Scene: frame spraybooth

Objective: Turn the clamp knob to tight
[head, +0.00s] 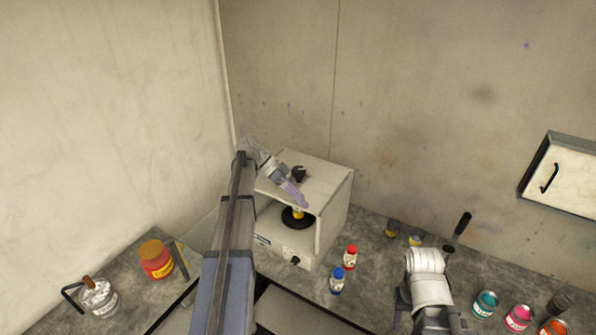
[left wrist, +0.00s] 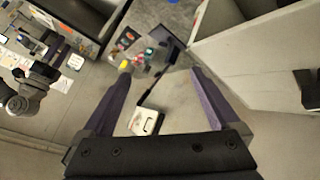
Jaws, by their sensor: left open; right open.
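A black clamp knob (head: 299,173) stands on top of the white boxy machine (head: 334,215). In the left wrist view, a black knob (left wrist: 306,88) shows at the right edge on the machine's pale surface, outside the jaws. My left gripper (head: 300,201) reaches over the machine's top, just in front of the knob. Its purple fingers are spread wide and empty in the left wrist view (left wrist: 160,80). My right gripper (head: 430,312) is low on the right, away from the machine; its fingertips are not clear. My left arm hides the machine's left side.
A black disc with a yellow part (head: 297,217) sits in the machine's opening; a small black knob (head: 295,260) is on its front. Red (head: 350,257) and blue (head: 337,281) bottles stand close by. Paint pots (head: 485,303) are at the right, jars (head: 156,259) at the left.

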